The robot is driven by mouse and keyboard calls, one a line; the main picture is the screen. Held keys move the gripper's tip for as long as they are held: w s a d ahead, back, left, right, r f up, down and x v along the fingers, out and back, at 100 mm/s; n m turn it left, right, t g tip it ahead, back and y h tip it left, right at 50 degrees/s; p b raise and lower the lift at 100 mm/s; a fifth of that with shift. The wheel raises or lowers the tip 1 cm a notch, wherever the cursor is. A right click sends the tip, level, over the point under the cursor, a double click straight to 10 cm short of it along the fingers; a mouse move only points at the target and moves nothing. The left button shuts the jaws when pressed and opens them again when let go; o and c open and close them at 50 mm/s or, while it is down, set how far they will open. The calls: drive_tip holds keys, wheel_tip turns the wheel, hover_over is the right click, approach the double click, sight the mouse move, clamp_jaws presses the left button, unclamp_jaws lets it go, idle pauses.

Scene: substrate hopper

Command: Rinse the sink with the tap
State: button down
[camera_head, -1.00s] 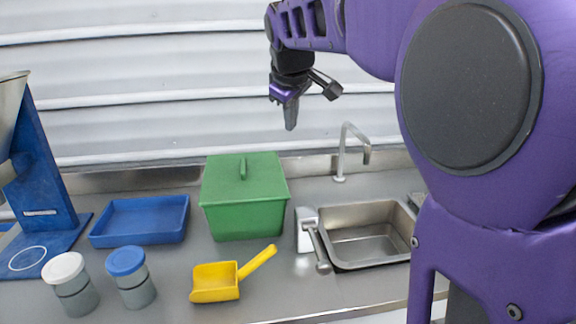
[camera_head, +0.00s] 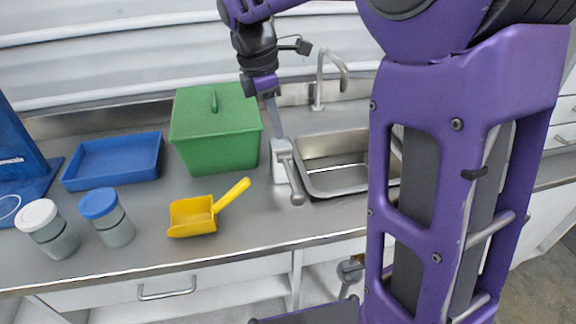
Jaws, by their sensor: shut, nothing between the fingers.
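The steel sink (camera_head: 318,185) is set into the counter, and its right part is hidden behind my arm. The tap (camera_head: 318,92) is a curved spout standing behind the sink, with its outlet bent to the right. A lever (camera_head: 292,178) with a round-ended handle sits on a pale mount at the sink's left edge, its handle pointing toward the front. My gripper (camera_head: 278,128) is shut and empty, pointing down just above and behind the lever's mount. I cannot tell whether it touches the mount. No water shows at the spout.
A green lidded box (camera_head: 215,135) stands close to the left of my gripper. A yellow scoop (camera_head: 195,215), a blue tray (camera_head: 112,163) and two jars, one blue-lidded (camera_head: 105,215) and one white-lidded (camera_head: 48,230), are on the counter. Bare counter lies in front of the lever.

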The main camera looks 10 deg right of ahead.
sight(292, 183)
drive_tip(key=d+f, duration=0.1)
drive_tip(key=f, duration=0.3)
drive_tip(key=d+f+b, duration=0.1)
drive_tip(key=f, duration=0.4)
drive_tip(key=f+b, duration=0.1)
drive_tip(key=f, duration=0.3)
drive_tip(key=shift+d+f, duration=0.35)
drive_tip(key=shift+d, duration=0.05)
